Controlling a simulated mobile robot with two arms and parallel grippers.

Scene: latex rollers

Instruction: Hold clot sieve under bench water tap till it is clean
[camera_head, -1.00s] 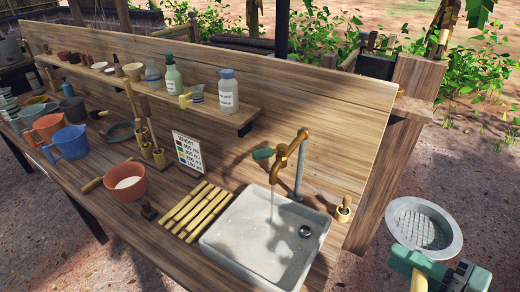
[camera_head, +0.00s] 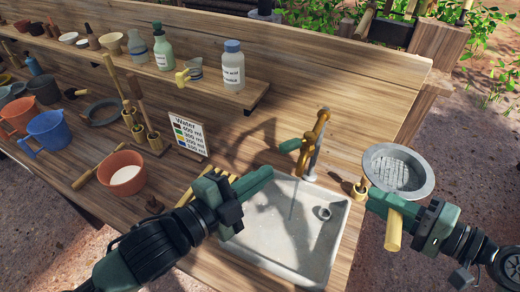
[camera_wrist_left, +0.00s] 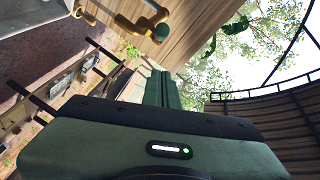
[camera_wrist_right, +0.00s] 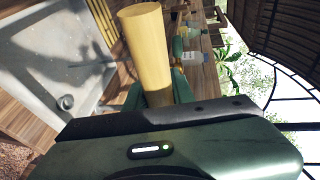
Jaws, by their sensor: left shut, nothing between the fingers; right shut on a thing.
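The clot sieve (camera_head: 385,158), a grey round pan with a mesh bottom, is held upright just right of the basin, apart from the tap. My right gripper (camera_head: 402,214) is shut on its yellow wooden handle (camera_wrist_right: 146,45). Any residue on the mesh is too small to tell. The brass bench water tap (camera_head: 317,135) with a green lever (camera_head: 290,146) stands behind the basin; it also shows in the left wrist view (camera_wrist_left: 135,27). A thin pale streak of water hangs below the spout. My left gripper (camera_head: 268,174) is shut and empty over the basin's left rim, below the lever.
The grey basin (camera_head: 255,245) is set in the wooden bench. Bamboo slats, a water sign (camera_head: 187,135) and a terracotta bowl (camera_head: 122,175) lie to the left. A shelf with bottles runs behind.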

